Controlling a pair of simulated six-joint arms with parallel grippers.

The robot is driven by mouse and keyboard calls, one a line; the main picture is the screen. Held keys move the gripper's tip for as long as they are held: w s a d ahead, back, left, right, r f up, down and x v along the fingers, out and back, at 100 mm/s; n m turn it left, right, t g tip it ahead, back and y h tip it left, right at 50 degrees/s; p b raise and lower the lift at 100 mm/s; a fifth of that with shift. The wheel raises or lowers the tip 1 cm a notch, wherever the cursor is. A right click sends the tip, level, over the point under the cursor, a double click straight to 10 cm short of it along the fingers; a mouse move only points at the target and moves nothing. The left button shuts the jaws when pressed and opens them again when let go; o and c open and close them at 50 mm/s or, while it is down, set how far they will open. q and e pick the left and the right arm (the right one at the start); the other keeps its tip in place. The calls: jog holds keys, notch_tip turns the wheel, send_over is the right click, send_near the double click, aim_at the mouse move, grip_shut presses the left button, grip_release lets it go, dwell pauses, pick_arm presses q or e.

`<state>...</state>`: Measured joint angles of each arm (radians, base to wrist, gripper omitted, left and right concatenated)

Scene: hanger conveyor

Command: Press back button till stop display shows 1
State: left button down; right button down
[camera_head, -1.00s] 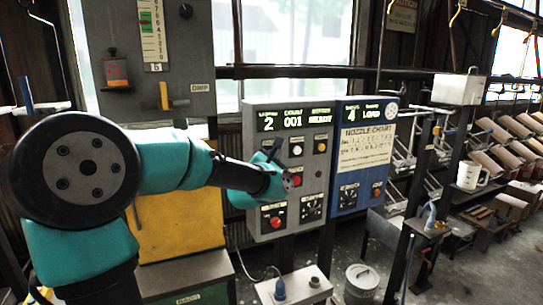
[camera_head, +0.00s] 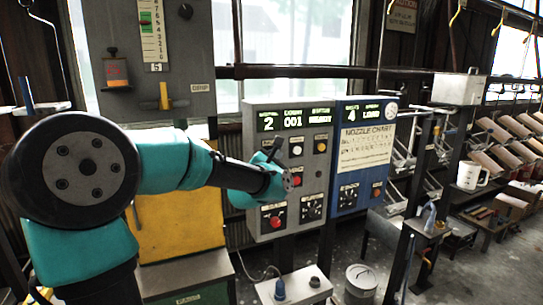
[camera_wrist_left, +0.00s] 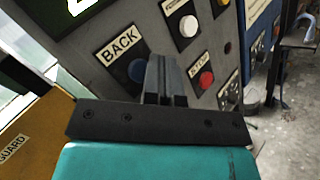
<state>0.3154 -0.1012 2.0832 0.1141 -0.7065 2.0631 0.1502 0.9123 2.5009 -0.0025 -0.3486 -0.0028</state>
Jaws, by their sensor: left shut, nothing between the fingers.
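The grey control panel (camera_head: 262,170) stands in the middle of the head view. Its top display (camera_head: 293,118) reads 2, then 001, then a word like READY; the small labels above are too blurred to read. In the left wrist view the BACK label (camera_wrist_left: 118,45) sits above a blue button (camera_wrist_left: 136,70), partly hidden behind my fingers. My left gripper (camera_head: 273,150) is shut and empty, its tips close in front of the panel beside that button. The same gripper shows in the wrist view (camera_wrist_left: 160,72); I cannot tell whether it touches the button. My right gripper is not in view.
A white button (camera_wrist_left: 188,26) and a red stop button (camera_wrist_left: 206,80) lie right of BACK. A blue panel (camera_head: 348,198) reading 4 and LOAD adjoins the grey one. A yellow guard (camera_head: 180,222) stands below my left arm. A large red button (camera_head: 275,222) is lower on the panel.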

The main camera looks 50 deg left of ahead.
pick_arm(q)
jog(key=shift+a, duration=0.1)
dwell(0.7)
jog(key=shift+w+a, duration=0.15)
jog(key=shift+a, duration=0.15)
